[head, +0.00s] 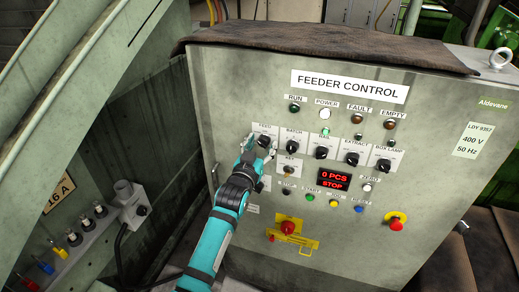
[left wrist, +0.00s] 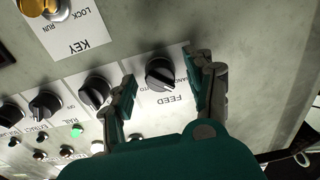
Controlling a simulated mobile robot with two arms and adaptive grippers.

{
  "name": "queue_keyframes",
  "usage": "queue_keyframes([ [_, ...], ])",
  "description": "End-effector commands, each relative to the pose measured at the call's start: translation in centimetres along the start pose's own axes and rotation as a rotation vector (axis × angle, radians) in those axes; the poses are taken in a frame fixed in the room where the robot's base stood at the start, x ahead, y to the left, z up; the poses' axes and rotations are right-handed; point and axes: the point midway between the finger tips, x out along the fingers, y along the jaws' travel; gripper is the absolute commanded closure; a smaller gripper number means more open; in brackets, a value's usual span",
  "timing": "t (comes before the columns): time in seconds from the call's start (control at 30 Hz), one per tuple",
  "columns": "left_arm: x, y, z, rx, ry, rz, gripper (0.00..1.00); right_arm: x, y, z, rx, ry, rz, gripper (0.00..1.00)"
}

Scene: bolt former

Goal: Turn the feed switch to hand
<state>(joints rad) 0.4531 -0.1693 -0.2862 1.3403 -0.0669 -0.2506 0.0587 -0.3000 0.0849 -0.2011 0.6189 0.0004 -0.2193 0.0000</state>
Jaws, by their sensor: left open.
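The feed switch (head: 263,141) is a black rotary knob on a white plate, leftmost in the row of knobs on the feeder control panel (head: 240,90). In the left wrist view the feed switch (left wrist: 160,73) shows upside down, with "HAND" and "AUTO" partly readable beside it. My left gripper (head: 258,146) is at the feed switch in the head view. In the left wrist view my left gripper (left wrist: 165,92) is open, one finger on each side of the knob, with visible gaps to it. I cannot tell the pointer's exact setting. My right gripper is not in view.
Right of the feed switch are the batch knob (head: 293,146), rail knob (head: 321,152) and others. The key switch (head: 289,171) is just below. A grey socket (head: 131,204) with cable stands left.

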Motion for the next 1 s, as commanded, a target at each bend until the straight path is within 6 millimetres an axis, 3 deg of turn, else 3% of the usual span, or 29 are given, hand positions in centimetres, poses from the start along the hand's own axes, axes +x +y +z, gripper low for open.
queue_keyframes([
  [0.17, -1.7, -0.1, 0.1, 0.001, 0.0, -0.001, 0.45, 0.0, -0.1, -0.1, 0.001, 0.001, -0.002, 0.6],
  [0.6, -10.3, 0.0, 0.2, -0.001, -0.002, 0.0, 0.45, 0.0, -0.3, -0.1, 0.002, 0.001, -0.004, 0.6],
  [0.8, -11.8, 0.0, 0.1, 0.0, -0.002, 0.001, 0.45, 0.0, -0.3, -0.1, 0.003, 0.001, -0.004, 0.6],
  [1.0, -11.9, 0.0, 0.1, 0.0, -0.002, 0.001, 0.45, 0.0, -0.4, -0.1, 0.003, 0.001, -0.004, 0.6],
])
